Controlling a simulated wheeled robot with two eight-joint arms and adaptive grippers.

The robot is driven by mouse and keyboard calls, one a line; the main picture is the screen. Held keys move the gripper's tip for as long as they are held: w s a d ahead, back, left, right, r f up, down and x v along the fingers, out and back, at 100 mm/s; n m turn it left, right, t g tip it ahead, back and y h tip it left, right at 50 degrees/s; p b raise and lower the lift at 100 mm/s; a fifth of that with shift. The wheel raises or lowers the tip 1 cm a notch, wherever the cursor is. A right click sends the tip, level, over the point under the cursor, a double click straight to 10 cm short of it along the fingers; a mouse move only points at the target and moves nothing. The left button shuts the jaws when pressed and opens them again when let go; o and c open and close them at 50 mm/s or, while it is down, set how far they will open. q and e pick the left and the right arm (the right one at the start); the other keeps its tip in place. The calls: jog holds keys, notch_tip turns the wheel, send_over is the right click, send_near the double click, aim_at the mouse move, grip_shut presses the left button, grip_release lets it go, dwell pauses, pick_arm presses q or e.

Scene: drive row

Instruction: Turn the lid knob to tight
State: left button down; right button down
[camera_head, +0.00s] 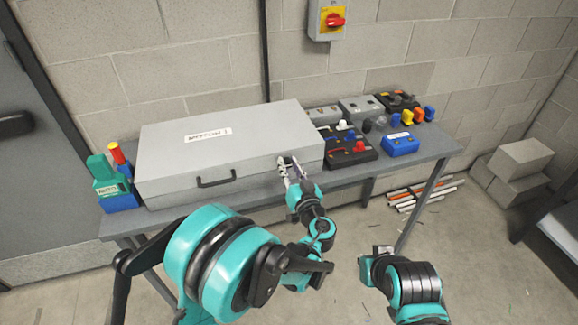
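A large grey case (235,137) with a white label lies shut on the table, with a dark handle (216,181) on its front. I cannot make out a lid knob on it; the gripper hides a small part of its right front. My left gripper (289,163) is at the case's front right edge, its fingers pointing up and away from me. Whether it touches the case or holds anything cannot be told, nor how far its fingers are apart.
A black box with a red knob (359,147), a blue box (400,144) and several small devices stand on the table (350,178) right of the case. Green and blue items (104,180) stand at its left end. A red rotary switch (335,20) is on the wall.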

pick_arm(q)
jog(key=shift+m, duration=0.3)
jog(key=m, duration=0.3)
jog(key=shift+m, duration=0.3)
jog(key=m, duration=0.3)
jog(key=shift+d+f+m, duration=0.1)
jog(key=shift+m, duration=0.2)
jog(key=m, duration=0.4)
jog(key=shift+m, duration=0.3)
jog(key=shift+f+m, duration=0.1)
jog(key=shift+m, duration=1.8)
jog(key=c, duration=1.3)
grip_release()
jog(key=shift+o, duration=0.2)
